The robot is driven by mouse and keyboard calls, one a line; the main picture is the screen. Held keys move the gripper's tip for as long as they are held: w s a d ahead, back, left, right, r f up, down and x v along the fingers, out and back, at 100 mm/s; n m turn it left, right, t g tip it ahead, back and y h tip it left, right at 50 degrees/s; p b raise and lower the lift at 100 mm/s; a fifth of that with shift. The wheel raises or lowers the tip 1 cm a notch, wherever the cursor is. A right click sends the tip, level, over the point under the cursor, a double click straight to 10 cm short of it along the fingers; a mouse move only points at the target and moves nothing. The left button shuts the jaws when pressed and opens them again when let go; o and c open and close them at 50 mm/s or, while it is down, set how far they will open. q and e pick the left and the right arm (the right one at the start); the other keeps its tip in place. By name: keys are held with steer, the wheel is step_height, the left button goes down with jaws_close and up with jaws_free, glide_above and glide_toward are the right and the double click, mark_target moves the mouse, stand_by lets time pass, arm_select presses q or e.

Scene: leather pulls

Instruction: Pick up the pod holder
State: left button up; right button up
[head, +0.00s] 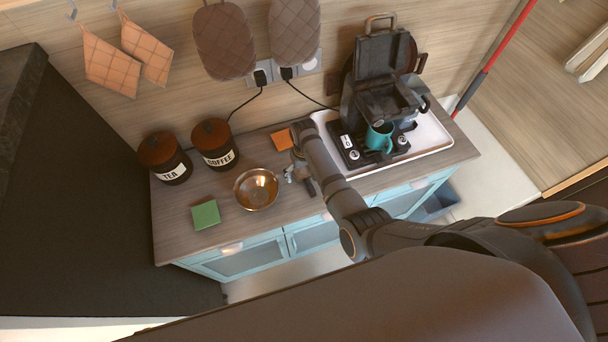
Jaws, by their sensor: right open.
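My right arm reaches in from the lower right over the counter. Its gripper (299,175) is open, small in the picture and partly covered by my own arm, just right of the copper bowl. I cannot clearly make out the pod holder; it may be hidden by the arm or gripper, or sit in the coffee machine. The black coffee machine (383,60) stands at the back right with its lid raised. A teal mug (379,138) stands under its front. My left gripper is not in view.
A copper bowl (256,188) and a green square (206,215) lie left of the gripper. Tea (164,158) and coffee (214,144) canisters stand at the back left. An orange square (281,140) lies behind the arm. A white tray (436,137) surrounds the machine's base.

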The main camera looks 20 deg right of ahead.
steer(key=c, duration=1.2)
steer(key=shift+c, duration=0.3)
steer(key=shift+r, duration=0.15)
